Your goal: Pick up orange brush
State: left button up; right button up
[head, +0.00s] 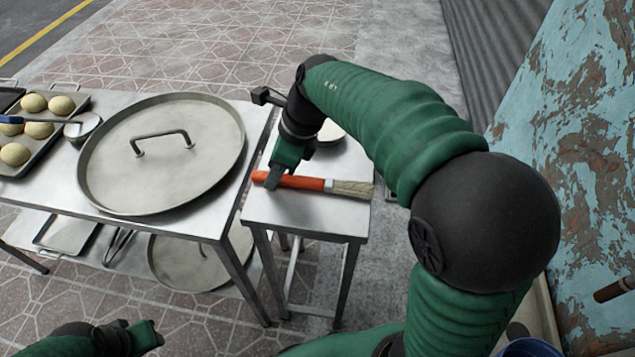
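The orange brush (304,183) lies across the small metal table, its orange handle to the left and its pale bristles to the right. My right gripper (273,179) points down over the left part of the handle, and a dark finger overlaps the handle. The far finger is hidden, so I cannot tell whether the gripper is closed on it. My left gripper (146,338) is at the bottom left, low and away from the brush; its finger opening is unclear.
The small table (330,216) stands beside a longer metal table (205,218) with a large round lid (200,165). A tray (22,168) of dough balls is at far left. A white bowl (331,130) sits behind the brush, partly hidden by my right arm.

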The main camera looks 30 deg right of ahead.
grip_shut()
dwell(1.1)
